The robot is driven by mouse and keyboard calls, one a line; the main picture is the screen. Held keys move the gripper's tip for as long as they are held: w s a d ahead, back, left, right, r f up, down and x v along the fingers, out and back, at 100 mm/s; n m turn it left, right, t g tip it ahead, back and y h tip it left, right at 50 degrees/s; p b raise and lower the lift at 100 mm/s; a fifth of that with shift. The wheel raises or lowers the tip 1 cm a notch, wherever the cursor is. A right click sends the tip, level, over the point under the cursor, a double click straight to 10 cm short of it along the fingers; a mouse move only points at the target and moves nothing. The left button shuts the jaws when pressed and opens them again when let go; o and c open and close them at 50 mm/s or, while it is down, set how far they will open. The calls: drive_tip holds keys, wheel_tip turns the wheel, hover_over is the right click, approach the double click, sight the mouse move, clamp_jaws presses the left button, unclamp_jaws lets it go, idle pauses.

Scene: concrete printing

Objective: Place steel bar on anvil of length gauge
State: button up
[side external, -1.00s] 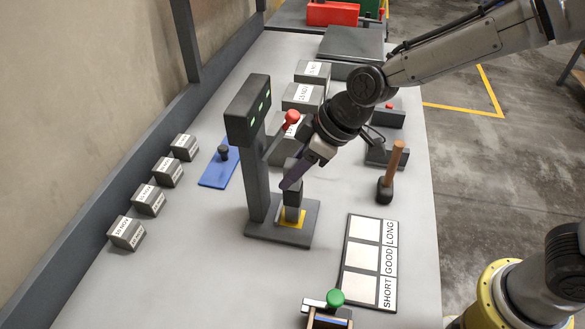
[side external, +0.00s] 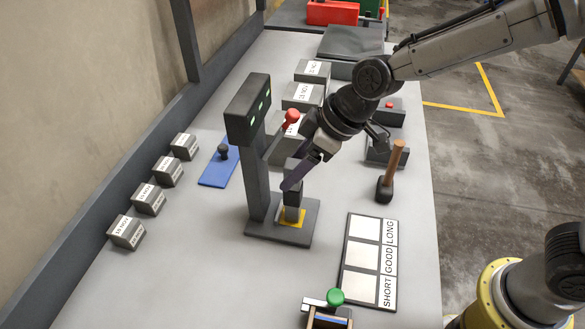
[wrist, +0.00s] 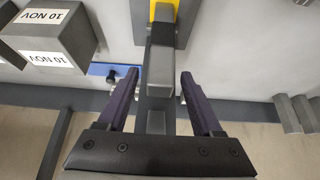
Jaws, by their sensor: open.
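The length gauge (side external: 257,170) is a dark column with a display head showing green lights, on a base with a yellow patch (side external: 293,223). An upright grey bar, apparently the steel bar (side external: 292,198), stands over the yellow patch on a short lighter anvil post. The bar also shows in the wrist view (wrist: 160,68). My gripper (side external: 291,181) is at the bar's upper part. In the wrist view its purple fingers (wrist: 159,77) are apart, with gaps on both sides of the bar. The exact contact at the bar's foot is too small to tell.
A red knob (side external: 291,117) is close to my wrist. A mallet (side external: 390,175) and a SHORT/GOOD/LONG board (side external: 361,260) are to the right. Labelled blocks (side external: 168,172) and a blue plate (side external: 218,168) are left. The table front left is clear.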

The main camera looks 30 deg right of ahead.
drive_tip(key=v, duration=1.1)
drive_tip(key=s+d+f+m+t+h, duration=0.1)
drive_tip(key=s+d+m+h, duration=0.3)
drive_tip(key=s+d+m, duration=0.5)
drive_tip(key=s+d+f, duration=0.1)
drive_tip(key=s+d, duration=0.9)
drive_tip(key=d, duration=0.2)
drive_tip(key=shift+d, duration=0.15)
